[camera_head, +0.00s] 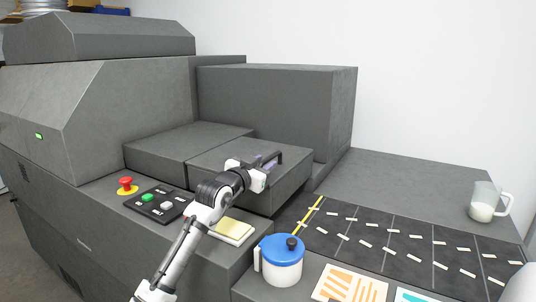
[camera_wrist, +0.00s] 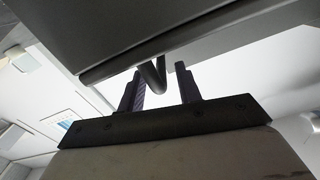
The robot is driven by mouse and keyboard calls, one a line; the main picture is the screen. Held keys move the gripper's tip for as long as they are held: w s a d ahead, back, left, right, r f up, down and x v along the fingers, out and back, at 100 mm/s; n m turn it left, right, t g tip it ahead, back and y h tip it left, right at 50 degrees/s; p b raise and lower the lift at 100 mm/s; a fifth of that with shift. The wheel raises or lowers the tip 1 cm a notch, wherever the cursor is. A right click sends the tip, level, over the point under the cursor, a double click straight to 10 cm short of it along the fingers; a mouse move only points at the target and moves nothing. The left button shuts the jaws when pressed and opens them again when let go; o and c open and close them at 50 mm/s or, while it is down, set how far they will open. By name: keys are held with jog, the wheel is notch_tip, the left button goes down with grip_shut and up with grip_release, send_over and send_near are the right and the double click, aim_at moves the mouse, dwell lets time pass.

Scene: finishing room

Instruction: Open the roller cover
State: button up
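The roller cover appears to be the low grey block (camera_head: 225,150) on the machine's right part, with a dark bar handle (camera_head: 280,154) at its top. It looks closed. My gripper (camera_head: 265,163) is at this handle, reaching in from the front. In the wrist view, the two dark fingers (camera_wrist: 159,70) stand apart, with the handle (camera_wrist: 152,75) showing between them, nearer the left finger. I cannot tell whether either finger touches it. The cover's underside edge (camera_wrist: 120,65) fills the top of the wrist view.
A red emergency button (camera_head: 127,185) and a button panel (camera_head: 158,203) sit left of my arm. A yellow pad (camera_head: 233,231) lies beside my arm. A blue-lidded pot (camera_head: 282,265) stands at the front. A dark mat (camera_head: 400,240) and a glass mug (camera_head: 485,203) are at the right.

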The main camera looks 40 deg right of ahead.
jog(key=shift+p+x, duration=0.4)
jog(key=shift+x, duration=1.15)
grip_shut()
